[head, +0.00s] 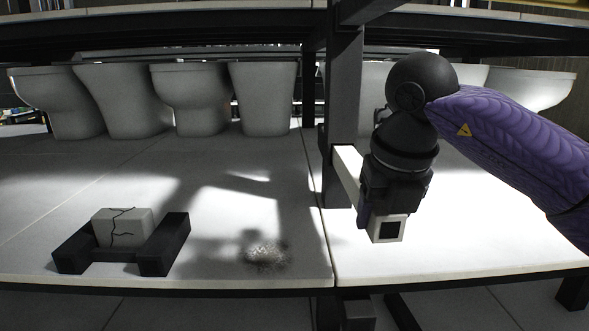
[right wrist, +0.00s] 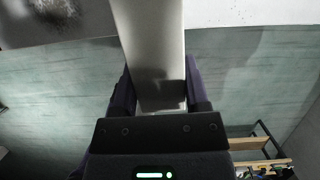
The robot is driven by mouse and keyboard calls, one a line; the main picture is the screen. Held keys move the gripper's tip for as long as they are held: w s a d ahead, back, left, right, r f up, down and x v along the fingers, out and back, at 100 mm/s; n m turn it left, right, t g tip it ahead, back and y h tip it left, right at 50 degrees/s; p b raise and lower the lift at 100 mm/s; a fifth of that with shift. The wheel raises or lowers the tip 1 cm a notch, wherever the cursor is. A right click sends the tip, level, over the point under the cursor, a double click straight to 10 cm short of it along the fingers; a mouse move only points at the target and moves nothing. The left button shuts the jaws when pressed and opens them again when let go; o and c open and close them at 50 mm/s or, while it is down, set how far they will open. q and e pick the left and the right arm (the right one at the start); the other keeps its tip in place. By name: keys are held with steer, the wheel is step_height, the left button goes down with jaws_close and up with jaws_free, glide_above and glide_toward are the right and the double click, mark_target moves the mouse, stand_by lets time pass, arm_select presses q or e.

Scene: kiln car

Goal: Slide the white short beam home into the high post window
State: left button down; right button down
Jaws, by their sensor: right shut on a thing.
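The white short beam (head: 348,166) is a hollow square bar, and its near end shows a dark square opening. My right gripper (head: 382,217) is shut on it near that end. In the right wrist view the beam (right wrist: 150,45) runs away between the two fingers of the gripper (right wrist: 160,95). In the head view the beam's far end meets the dark upright post (head: 343,105). The post's window is hidden, and I cannot tell how deep the beam sits in it. My left gripper is not in view.
Several white ceramic pieces (head: 265,100) stand in a row behind the post. A cracked pale block (head: 122,228) rests in a dark cradle (head: 165,245) at the left. A speckled patch of debris (head: 265,256) lies on the pale deck. The deck's right side (head: 490,240) is clear.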

steer(key=shift+r, duration=0.1)
steer(key=shift+w, duration=0.15)
steer(key=shift+w+a+r+p, duration=0.1)
steer(key=shift+w+p, duration=0.8)
steer(key=shift+p, duration=0.25)
steer(key=shift+c, duration=2.1)
jaws_free()
steer(key=o, duration=0.4)
steer(key=shift+w+f, duration=0.2)
steer(key=shift+w, duration=0.1)
steer(key=shift+s, duration=0.2)
steer(key=shift+w, duration=0.1)
